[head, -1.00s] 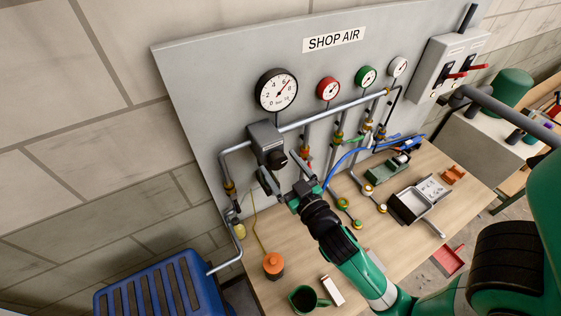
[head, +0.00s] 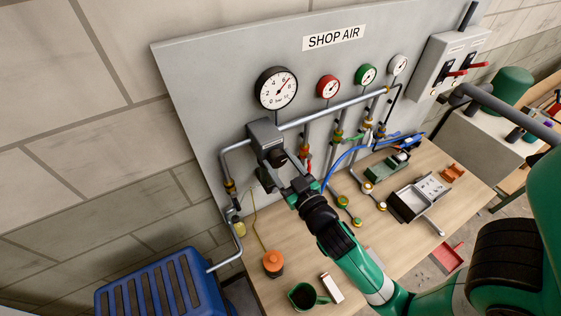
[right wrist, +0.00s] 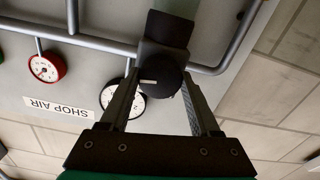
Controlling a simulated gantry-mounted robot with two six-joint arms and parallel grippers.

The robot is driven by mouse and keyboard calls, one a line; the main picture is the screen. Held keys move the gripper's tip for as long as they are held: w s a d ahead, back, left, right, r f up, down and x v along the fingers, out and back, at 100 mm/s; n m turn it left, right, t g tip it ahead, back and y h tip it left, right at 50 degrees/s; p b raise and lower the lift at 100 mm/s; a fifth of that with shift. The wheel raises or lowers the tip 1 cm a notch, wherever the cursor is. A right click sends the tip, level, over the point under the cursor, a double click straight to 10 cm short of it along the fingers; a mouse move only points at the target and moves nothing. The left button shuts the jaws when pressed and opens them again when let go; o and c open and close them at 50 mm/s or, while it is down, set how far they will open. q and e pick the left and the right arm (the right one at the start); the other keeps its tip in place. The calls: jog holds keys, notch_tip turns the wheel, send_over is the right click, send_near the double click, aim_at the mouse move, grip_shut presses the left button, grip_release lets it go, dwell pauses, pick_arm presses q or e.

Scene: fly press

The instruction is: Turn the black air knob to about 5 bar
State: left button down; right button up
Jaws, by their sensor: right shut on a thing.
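The black air knob (head: 278,158) sits under the grey regulator block (head: 263,136) on the panel's pipework. My right gripper (head: 281,164) is at the knob, with its fingers on either side. In the right wrist view, the knob (right wrist: 158,78) lies between the fingertips (right wrist: 160,86), and the gripper is shut on it. In the right wrist view this gauge (right wrist: 128,107) is partly hidden. My left gripper is not in view.
Smaller red (head: 329,88), green (head: 366,75) and white (head: 399,65) gauges are along the panel. A grey pipe (head: 333,111) runs beside the knob. An orange-capped jar (head: 273,263), green mug (head: 304,296) and metal tray (head: 408,204) stand on the bench.

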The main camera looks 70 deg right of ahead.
jog(key=n+p, duration=0.2)
jog(key=n, duration=0.1)
jog(key=shift+r+n, duration=0.15)
jog(key=shift+n, duration=0.25)
jog(key=n+p, duration=0.1)
jog(key=n, duration=0.3)
jog(key=shift+n+p, duration=0.4)
jog(key=o, duration=1.4)
jog(key=shift+a+f, duration=0.1)
jog(key=shift+f, duration=0.1)
